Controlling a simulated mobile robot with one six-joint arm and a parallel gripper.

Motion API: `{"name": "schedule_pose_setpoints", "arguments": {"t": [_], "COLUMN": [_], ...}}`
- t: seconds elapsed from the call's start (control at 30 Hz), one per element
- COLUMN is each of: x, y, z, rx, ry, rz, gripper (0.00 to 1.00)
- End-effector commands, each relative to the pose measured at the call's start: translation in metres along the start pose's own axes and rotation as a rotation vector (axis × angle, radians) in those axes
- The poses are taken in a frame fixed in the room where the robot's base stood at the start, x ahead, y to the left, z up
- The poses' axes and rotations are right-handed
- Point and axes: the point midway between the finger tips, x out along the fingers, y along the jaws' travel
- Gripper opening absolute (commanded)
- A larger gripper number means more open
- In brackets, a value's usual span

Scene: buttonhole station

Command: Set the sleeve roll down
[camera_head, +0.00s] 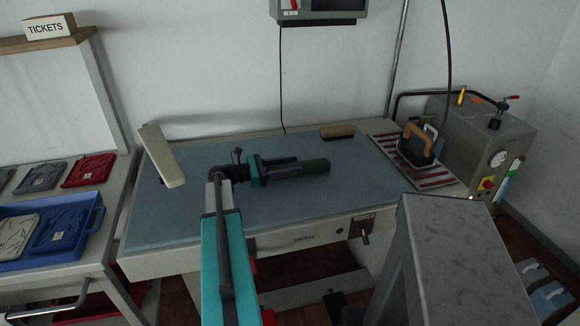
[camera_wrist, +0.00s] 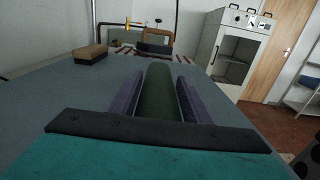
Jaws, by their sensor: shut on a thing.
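The sleeve roll (camera_head: 315,166) is a dark green cylinder over the blue-grey pressing table (camera_head: 200,222). My gripper (camera_head: 287,172) is shut on it, with purple-grey fingers along both its sides. In the wrist view the roll (camera_wrist: 159,92) points away from the camera between the two fingers (camera_wrist: 157,100). It lies about level, low over the table top. I cannot tell whether it touches the surface.
A brush (camera_head: 337,131) lies at the table's back edge; an iron (camera_head: 417,148) stands on a striped rest (camera_head: 393,155) at the right. A pale sleeve board (camera_head: 161,157) is at the left. A grey-green steam unit (camera_head: 485,140) stands beyond the right end. The front middle of the table is clear.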

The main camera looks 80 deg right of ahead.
Motion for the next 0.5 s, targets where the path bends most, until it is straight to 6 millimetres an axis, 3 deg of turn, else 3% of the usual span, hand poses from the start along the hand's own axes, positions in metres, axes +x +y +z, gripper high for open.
{"name": "schedule_pose_setpoints", "arguments": {"t": [0.5], "x": [-0.0007], "y": [0.0003], "z": [-0.0058], "rx": [0.001], "ry": [-0.001], "rz": [0.001], "gripper": [0.1]}}
